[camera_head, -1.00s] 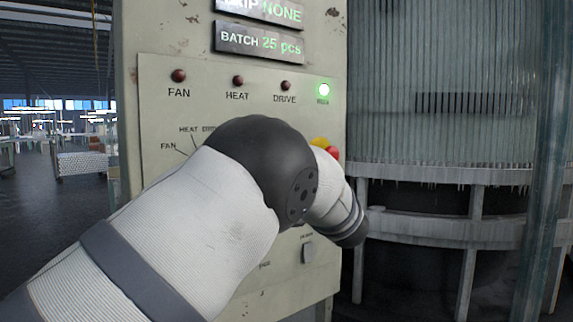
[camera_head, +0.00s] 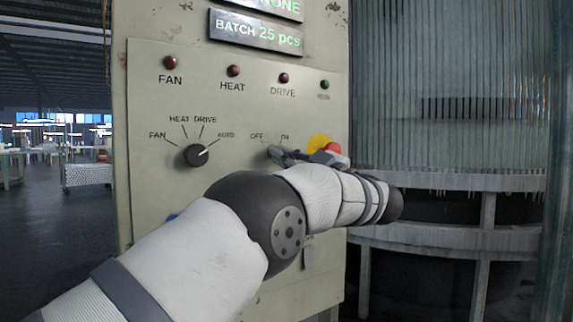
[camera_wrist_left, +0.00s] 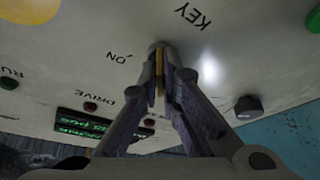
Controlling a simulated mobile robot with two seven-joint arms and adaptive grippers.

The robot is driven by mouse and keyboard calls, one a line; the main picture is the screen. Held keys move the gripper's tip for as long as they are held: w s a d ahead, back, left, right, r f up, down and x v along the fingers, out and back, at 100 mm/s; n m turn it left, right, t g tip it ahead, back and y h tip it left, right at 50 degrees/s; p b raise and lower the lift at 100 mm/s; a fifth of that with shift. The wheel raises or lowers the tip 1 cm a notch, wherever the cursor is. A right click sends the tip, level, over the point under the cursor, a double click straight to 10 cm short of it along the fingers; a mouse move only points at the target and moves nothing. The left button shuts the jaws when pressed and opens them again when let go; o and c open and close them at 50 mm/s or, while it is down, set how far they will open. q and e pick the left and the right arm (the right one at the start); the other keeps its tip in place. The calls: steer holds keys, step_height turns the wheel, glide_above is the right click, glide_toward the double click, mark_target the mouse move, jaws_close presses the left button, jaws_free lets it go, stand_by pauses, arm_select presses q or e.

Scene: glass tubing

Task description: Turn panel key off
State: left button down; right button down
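The panel (camera_head: 150,200) stands upright, with a key switch position marked OFF and ON right of the selector knob. My left gripper (camera_head: 274,153) is at that switch, below the OFF and ON marks, and hides most of it in the head view. In the left wrist view, the fingers of my left gripper (camera_wrist_left: 161,62) are closed on either side of a thin brass-coloured key (camera_wrist_left: 159,72), near the KEY and ON labels. The lamp at the right end of the row (camera_head: 324,85) is dark. My right gripper is not in view.
A selector knob (camera_head: 195,155) marked FAN, HEAT, DRIVE and AUTO sits left of the key. A red button (camera_head: 334,148) with a yellow surround (camera_head: 318,142) is close on the right, partly behind my gripper. A ribbed machine stands right of the panel.

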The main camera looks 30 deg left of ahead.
arm_select(q)
steer(key=shift+w+f+n+g+b, duration=0.1)
steer(key=shift+n+g+b, duration=0.45)
steer(key=shift+n, duration=0.65)
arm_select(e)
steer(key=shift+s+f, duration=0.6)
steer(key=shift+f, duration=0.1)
arm_select(q)
steer(key=shift+h, duration=0.3)
steer(key=c, duration=1.8)
jaws_free()
steer(key=v, duration=1.2)
